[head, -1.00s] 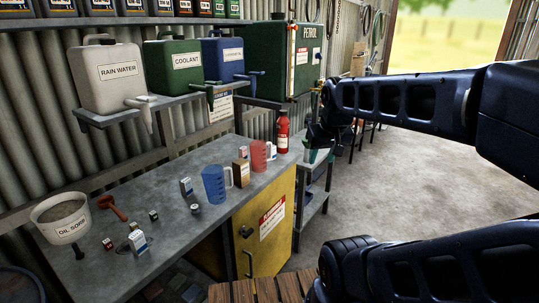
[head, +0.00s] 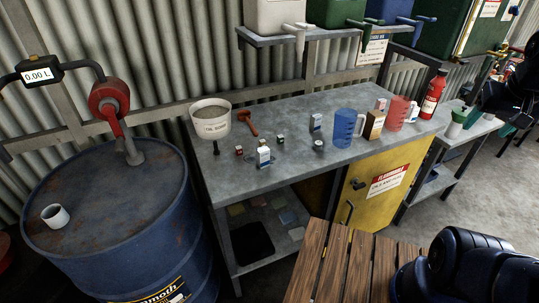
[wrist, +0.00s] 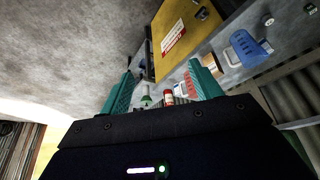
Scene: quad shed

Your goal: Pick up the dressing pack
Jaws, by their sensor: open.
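Several small boxes and cartons stand on the grey workbench (head: 275,178); their labels are too small to read, so I cannot tell which is the dressing pack. A white carton (head: 264,157) stands near the front, a white-and-dark box (head: 316,122) further back, and a brown carton (head: 374,125) between the blue and red jugs.
A blue drum (head: 110,215) with a red pump is at left. A wooden slatted top (head: 345,262) is in front. Open floor lies right.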

